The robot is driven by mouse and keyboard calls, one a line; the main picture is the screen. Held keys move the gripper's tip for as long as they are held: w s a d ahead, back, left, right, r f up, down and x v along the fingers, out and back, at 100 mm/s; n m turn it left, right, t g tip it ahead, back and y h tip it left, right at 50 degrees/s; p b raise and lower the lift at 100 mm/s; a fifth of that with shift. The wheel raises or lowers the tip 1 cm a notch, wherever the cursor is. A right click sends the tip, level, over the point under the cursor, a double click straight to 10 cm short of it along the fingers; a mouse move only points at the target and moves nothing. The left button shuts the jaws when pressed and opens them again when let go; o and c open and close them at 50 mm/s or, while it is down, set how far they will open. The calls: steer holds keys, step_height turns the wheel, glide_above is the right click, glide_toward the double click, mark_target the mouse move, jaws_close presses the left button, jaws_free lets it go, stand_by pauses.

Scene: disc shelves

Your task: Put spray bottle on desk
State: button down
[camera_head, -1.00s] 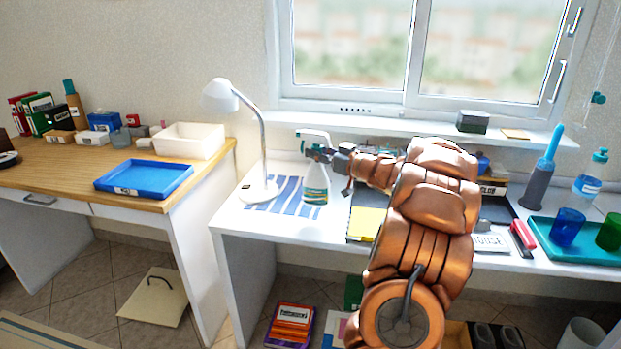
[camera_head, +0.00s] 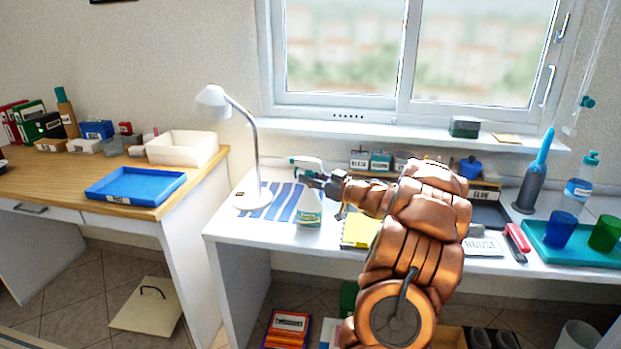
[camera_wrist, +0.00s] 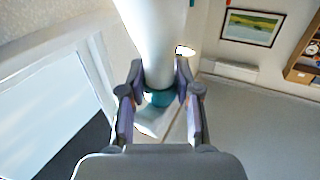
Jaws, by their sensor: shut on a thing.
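The spray bottle (camera_head: 308,206) has a clear-white body and a teal-and-white trigger head. It is upright over the white desk (camera_head: 262,232), in front of the blue-striped mat (camera_head: 283,205); I cannot tell whether its base touches the desk. My gripper (camera_head: 322,182) is shut on the bottle near its neck. In the wrist view my gripper's fingers (camera_wrist: 160,88) stand on both sides of the white bottle (camera_wrist: 155,35), with a teal part between them. The fingers and arm hide part of the bottle's upper right side.
A white lamp (camera_head: 256,190) stands close left of the bottle. A yellow notepad (camera_head: 358,230) lies to the right. A teal tray (camera_head: 545,246) with blue and green cups is at the far right. A wooden desk (camera_head: 200,180) with a blue tray (camera_head: 135,186) is at left.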

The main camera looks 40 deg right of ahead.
steer(key=shift+f, duration=0.2)
steer(key=shift+s+a+f, duration=0.1)
steer(key=shift+f, duration=0.45)
steer(key=c, duration=1.2)
jaws_free()
steer(key=shift+f, duration=0.1)
steer(key=shift+c, duration=0.2)
steer(key=shift+o, duration=2.1)
steer(key=shift+r, duration=0.2)
steer(key=shift+r, duration=0.2)
steer(key=s+d+r, duration=0.1)
steer(key=s, duration=1)
steer(key=shift+s+d, duration=0.4)
